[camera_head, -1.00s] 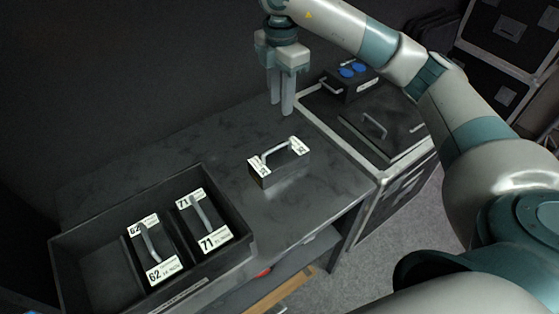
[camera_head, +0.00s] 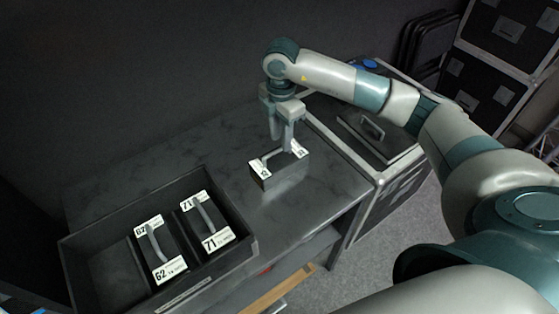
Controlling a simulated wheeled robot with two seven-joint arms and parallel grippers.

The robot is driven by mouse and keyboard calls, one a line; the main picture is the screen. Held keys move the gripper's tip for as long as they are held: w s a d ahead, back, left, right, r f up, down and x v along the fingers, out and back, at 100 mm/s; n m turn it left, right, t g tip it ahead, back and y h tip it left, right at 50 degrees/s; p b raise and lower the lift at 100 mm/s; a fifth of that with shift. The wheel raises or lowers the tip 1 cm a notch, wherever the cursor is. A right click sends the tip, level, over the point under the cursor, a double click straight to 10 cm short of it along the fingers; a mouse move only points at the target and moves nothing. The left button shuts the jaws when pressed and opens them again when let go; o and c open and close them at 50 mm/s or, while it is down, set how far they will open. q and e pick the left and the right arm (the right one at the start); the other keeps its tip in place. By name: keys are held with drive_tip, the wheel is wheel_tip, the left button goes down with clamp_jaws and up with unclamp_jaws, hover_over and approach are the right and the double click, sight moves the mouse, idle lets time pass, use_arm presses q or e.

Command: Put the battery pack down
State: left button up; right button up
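A dark battery pack (camera_head: 281,173) with white end labels and a grey top handle stands upright on the dark table. My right gripper (camera_head: 281,145) is over this pack, pointing down, with its fingertips at the handle. A gap shows between the two fingers, so it looks open; part of the handle is hidden behind them. Two more packs, labelled 62 (camera_head: 166,262) and 71 (camera_head: 212,235), stand side by side in a black open tray (camera_head: 92,238) at the left. My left gripper is not in view.
The grey-black tabletop (camera_head: 150,170) is clear behind the tray and around the lone pack. A dark case (camera_head: 350,150) with a handled lid adjoins the table at the right. A blue-topped box behind it is mostly hidden by my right arm. More cases stand at upper right.

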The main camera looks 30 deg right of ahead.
sight(279, 149)
drive_tip(key=shift+f, duration=0.35)
drive_tip(key=shift+f+p, duration=0.55)
drive_tip(key=shift+p, duration=0.05)
wheel_tip(279, 149, down, 3)
drive_tip(key=shift+a+r+p, duration=0.1)
drive_tip(key=shift+a+p, duration=0.05)
drive_tip(key=shift+p, duration=0.65)
drive_tip(key=shift+w+f, duration=0.1)
drive_tip(key=shift+f, duration=0.55)
clamp_jaws()
